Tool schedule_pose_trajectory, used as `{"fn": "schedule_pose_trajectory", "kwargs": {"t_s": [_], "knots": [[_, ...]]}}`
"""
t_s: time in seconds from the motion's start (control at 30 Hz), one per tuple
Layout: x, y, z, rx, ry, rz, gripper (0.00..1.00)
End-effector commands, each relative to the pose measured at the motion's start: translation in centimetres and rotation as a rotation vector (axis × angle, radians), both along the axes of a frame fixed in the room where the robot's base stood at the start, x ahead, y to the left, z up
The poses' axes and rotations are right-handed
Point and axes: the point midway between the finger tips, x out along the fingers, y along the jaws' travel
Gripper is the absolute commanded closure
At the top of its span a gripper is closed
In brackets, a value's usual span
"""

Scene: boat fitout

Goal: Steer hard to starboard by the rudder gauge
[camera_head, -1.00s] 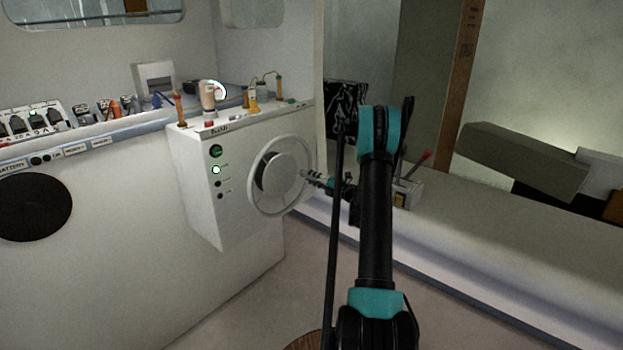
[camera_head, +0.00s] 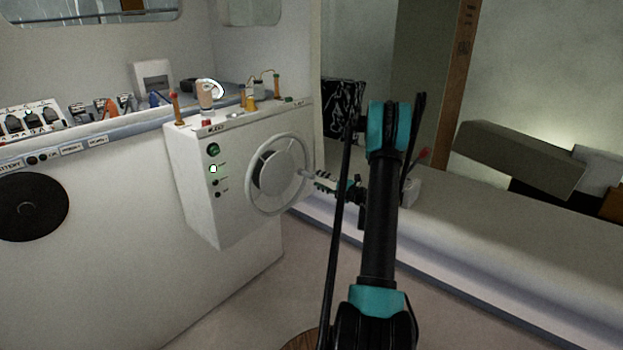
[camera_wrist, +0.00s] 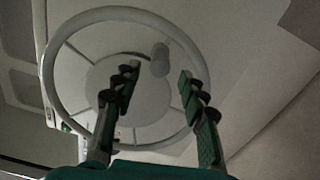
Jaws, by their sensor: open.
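The white steering wheel (camera_head: 280,174) is mounted on the side of a white console box (camera_head: 226,212). It has a round hub and a knob on its rim. In the wrist view the wheel (camera_wrist: 60,92) fills the middle, with the pale knob (camera_wrist: 161,60) in front of it. My gripper (camera_head: 312,175) is at the wheel's right side, by the knob. In the wrist view my gripper (camera_wrist: 158,80) is open, with the knob between or just beyond its fingertips; contact cannot be told. A small dark round dial (camera_head: 214,150) is on the console face, its reading too small to tell.
Bottles and small items stand on the shelf above. The floor in front of the console is clear.

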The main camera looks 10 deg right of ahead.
Motion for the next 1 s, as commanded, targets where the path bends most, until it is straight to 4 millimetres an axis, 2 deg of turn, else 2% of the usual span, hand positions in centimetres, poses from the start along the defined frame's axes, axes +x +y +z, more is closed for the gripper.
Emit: {"fn": "schedule_pose_trajectory", "kwargs": {"t_s": [0.2,0.4,1.0], "knots": [[-3.3,-2.5,0.0,0.0,0.0,-0.002,0.58],[-4.9,-3.5,0.0,-0.001,-0.001,0.0,0.58],[-5.1,-3.7,0.0,-0.001,-0.001,0.0,0.58]]}}
